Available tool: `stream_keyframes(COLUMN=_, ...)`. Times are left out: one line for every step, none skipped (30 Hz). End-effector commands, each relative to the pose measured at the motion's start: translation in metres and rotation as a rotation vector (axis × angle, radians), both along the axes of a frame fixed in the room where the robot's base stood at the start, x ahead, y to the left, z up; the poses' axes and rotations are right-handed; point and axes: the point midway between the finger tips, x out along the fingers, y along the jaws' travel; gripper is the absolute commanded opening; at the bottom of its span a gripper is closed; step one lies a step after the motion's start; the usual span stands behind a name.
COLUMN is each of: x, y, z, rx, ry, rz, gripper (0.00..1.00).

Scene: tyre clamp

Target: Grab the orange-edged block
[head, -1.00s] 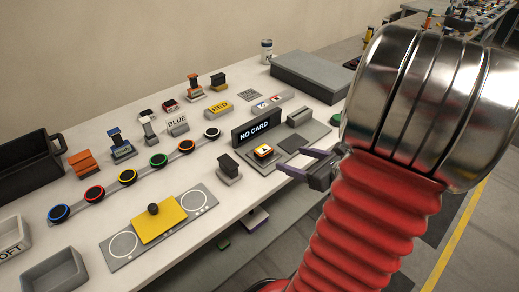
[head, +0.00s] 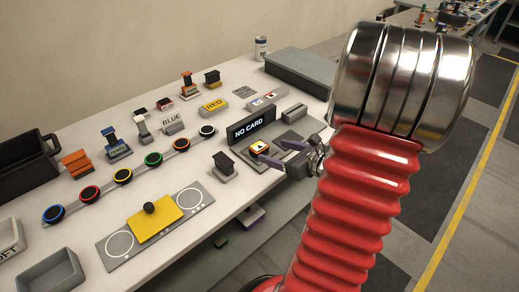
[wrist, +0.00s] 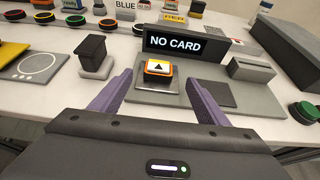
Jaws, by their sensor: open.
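In the head view the block (head: 259,147) is just left of my gripper (head: 268,152). My gripper (wrist: 158,92) is open and empty in the wrist view, its two purple fingers apart. The block lies beyond the fingertips, roughly centred between them. I cannot tell the exact height of the fingers over the base.
The NO CARD display (wrist: 186,43) stands close behind the block. A black-topped grey stand (wrist: 94,58) is left of the left finger. A grey slotted block (wrist: 251,68) is to the right. A green button (wrist: 306,112) is at the far right.

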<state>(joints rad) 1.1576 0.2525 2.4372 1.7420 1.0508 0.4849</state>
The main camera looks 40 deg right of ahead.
Motion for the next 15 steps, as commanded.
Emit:
stream_keyframes(x=0.007, y=0.001, z=-0.003, rx=0.002, ry=0.000, rz=0.004, gripper=0.69)
stream_keyframes(x=0.010, y=0.001, z=-0.004, rx=0.001, ry=0.000, rz=0.003, gripper=0.69)
stream_keyframes(x=0.013, y=0.001, z=-0.005, rx=0.001, ry=0.000, rz=0.002, gripper=0.69)
stream_keyframes(x=0.016, y=0.001, z=-0.007, rx=0.000, ry=0.001, rz=0.002, gripper=0.69)
stream_keyframes(x=0.018, y=0.001, z=-0.008, rx=0.000, ry=0.001, rz=0.002, gripper=0.69)
stream_keyframes(x=0.019, y=0.001, z=-0.008, rx=0.000, ry=0.001, rz=0.002, gripper=0.69)
stream_keyframes(x=0.020, y=0.001, z=-0.009, rx=-0.001, ry=0.001, rz=0.001, gripper=0.69)
stream_keyframes(x=0.021, y=0.001, z=-0.009, rx=-0.001, ry=0.001, rz=0.000, gripper=0.69)
stream_keyframes(x=0.021, y=0.001, z=-0.009, rx=-0.001, ry=0.001, rz=0.000, gripper=0.69)
stream_keyframes(x=0.021, y=0.001, z=-0.009, rx=-0.001, ry=0.000, rz=0.000, gripper=0.69)
stream_keyframes(x=0.021, y=0.001, z=-0.009, rx=-0.001, ry=0.000, rz=0.000, gripper=0.69)
stream_keyframes(x=0.021, y=0.001, z=-0.009, rx=-0.001, ry=0.000, rz=0.000, gripper=0.69)
stream_keyframes(x=0.021, y=0.001, z=-0.009, rx=-0.001, ry=0.000, rz=0.000, gripper=0.69)
stream_keyframes(x=0.021, y=0.001, z=-0.009, rx=-0.001, ry=0.000, rz=0.000, gripper=0.69)
stream_keyframes(x=0.021, y=0.001, z=-0.009, rx=-0.001, ry=0.000, rz=0.000, gripper=0.69)
